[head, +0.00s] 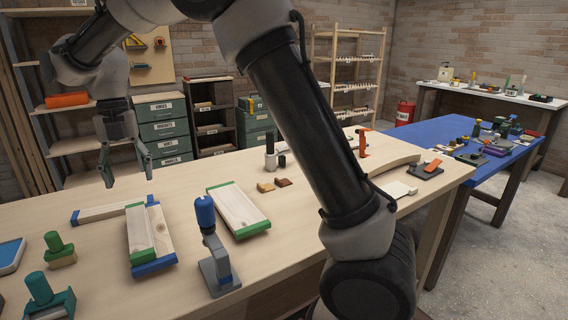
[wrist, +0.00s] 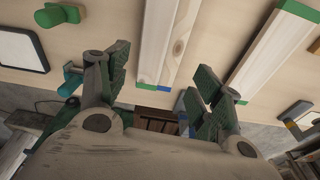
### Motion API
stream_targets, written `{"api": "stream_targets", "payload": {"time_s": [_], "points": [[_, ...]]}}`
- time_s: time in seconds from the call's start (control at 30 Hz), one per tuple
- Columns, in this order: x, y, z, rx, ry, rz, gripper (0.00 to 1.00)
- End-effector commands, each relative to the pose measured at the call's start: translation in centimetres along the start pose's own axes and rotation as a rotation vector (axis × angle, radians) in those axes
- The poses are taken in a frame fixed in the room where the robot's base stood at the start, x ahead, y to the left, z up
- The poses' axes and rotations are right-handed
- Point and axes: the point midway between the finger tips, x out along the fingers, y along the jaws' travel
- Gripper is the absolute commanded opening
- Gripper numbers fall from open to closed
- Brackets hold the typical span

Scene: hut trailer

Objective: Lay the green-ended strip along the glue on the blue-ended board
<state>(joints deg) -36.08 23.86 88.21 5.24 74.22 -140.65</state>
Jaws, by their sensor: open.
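The blue-ended board (head: 158,232) lies on the workbench left of centre, its near blue end facing me. The green-ended strip (head: 138,232) lies lengthwise along the board's left side, its near green end beside the blue one. In the wrist view the strip (wrist: 156,42) and the bare grained board (wrist: 183,35) run side by side between my fingers. No glue shows; I cannot tell whether the strip covers it. My gripper (head: 127,174) is open and empty, above the bench behind and left of the board, apart from the strip.
A wider green-ended board (head: 238,209) lies to the right. A blue-ended strip (head: 102,212) lies to the left. A blue-topped tool (head: 213,245) and green-handled tools (head: 57,247) stand near the front. Small blocks (head: 274,185) lie farther back.

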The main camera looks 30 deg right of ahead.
Motion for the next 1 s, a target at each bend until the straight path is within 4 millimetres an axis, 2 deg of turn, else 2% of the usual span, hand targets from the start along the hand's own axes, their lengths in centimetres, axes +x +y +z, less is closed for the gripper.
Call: {"api": "stream_targets", "payload": {"time_s": [0.07, 0.17, 0.2, 0.3, 0.4, 0.5, 0.6, 0.73, 0.83, 1.0], "points": [[-1.9, -3.1, -0.4, 0.163, -0.028, 0.025, 0.66], [-4.6, -9.1, -1.9, 0.515, -0.069, 0.076, 0.66], [-5.6, -11.8, -2.9, 0.686, -0.085, 0.103, 0.66], [-7.1, -18.6, -6.1, 1.131, -0.116, 0.186, 0.66], [-7.4, -24.6, -10.0, 1.572, -0.128, 0.288, 0.66], [-6.6, -29.6, -14.3, 1.999, -0.121, 0.407, 0.66], [-4.9, -33.1, -18.3, 2.376, -0.089, 0.533, 0.66], [-2.6, -35.9, -21.9, 2.728, -0.033, 0.677, 0.66], [-1.4, -36.9, -23.4, 2.883, 0.003, 0.745, 0.66], [-0.8, -37.3, -24.1, 2.964, 0.026, 0.783, 0.66]]}}
